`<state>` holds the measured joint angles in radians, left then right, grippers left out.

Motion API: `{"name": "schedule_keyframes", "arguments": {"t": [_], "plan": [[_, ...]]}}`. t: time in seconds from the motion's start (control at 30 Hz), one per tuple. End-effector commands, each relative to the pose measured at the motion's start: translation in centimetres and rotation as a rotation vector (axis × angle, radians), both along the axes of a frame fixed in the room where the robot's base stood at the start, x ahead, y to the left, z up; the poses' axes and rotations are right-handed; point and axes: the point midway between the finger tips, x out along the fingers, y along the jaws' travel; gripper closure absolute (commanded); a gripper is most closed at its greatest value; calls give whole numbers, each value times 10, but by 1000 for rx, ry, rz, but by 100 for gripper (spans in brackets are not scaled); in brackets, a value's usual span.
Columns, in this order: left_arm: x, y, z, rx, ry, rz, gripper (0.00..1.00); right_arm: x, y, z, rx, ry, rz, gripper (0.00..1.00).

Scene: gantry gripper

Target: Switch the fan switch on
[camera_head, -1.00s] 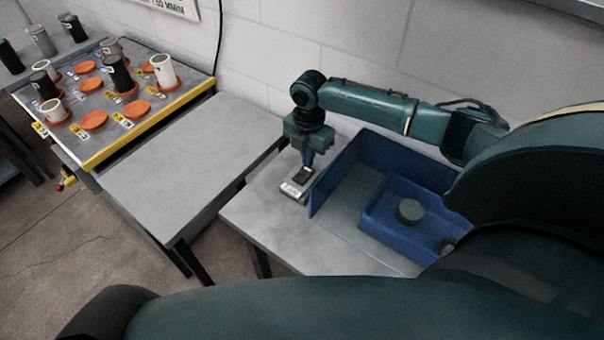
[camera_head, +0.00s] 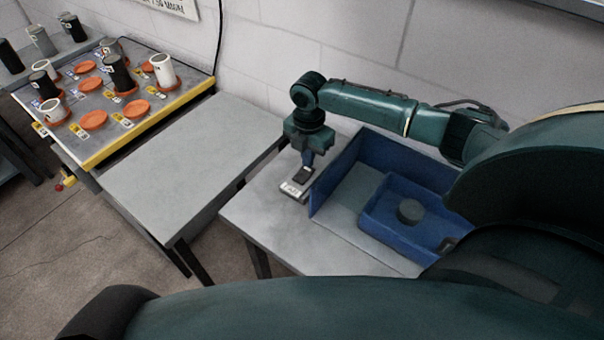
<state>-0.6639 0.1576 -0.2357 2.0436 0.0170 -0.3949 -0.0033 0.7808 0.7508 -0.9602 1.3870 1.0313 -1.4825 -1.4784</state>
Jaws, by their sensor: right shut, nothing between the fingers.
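The fan switch (camera_head: 293,190) is a small light-grey box with a dark rocker on top and a label on its near side. It sits on the grey table, just left of the blue bin. My right gripper (camera_head: 306,166) points down over the switch, with its fingertips shut and empty at the far end of the rocker. They look to be touching or very close to the rocker; I cannot tell which. The rocker's exact tilt is too small to make out. My left gripper is not in view.
A blue bin (camera_head: 334,179) stands right of the switch, holding a smaller blue tray (camera_head: 378,226) with a dark round piece (camera_head: 410,210). A bare grey table (camera_head: 190,170) lies to the left. Beyond it, a board (camera_head: 92,148) carries several cups and orange discs. A wall runs behind.

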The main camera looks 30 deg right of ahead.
Motion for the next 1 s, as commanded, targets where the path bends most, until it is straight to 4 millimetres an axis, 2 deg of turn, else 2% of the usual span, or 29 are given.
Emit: {"name": "schedule_keyframes", "arguments": {"t": [1.0], "plan": [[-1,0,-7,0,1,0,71,0,1,-16,1,0,1,100]]}}
